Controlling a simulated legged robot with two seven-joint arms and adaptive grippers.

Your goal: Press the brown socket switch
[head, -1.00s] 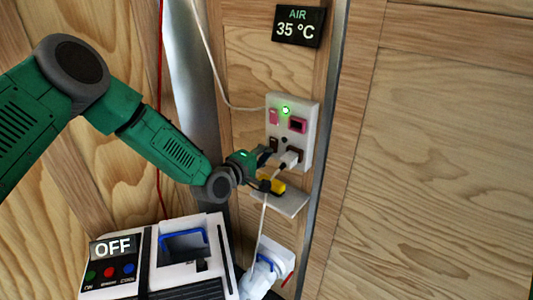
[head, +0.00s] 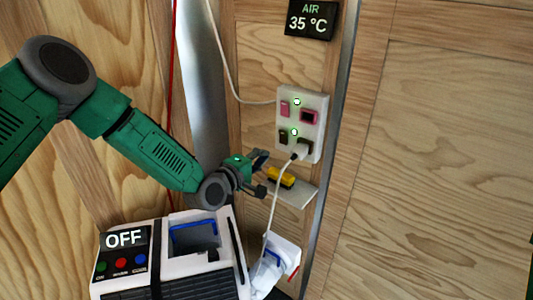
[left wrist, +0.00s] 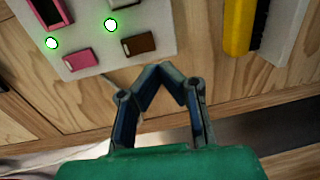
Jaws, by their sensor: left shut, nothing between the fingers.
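The white socket panel (head: 315,134) is on the wooden wall. The brown socket switch (head: 283,137) is at its lower left; the green light (head: 294,132) beside it is lit. The brown switch also shows in the left wrist view (left wrist: 139,43), near the fingertips but visibly apart from them. A white plug (head: 298,152) sits in the lower, brown socket. My left gripper (head: 264,158) is shut and empty, just left of and below the panel. Its fingertips meet in the left wrist view (left wrist: 167,72). My right gripper is in neither view.
The pink switch (head: 285,109) and pink socket (head: 309,117) are above, with another lit green light (head: 297,101). A small shelf (head: 298,196) with a yellow-and-black item (head: 281,177) lies below. A machine reading OFF (head: 125,240) stands at lower left. A white cord hangs from the plug.

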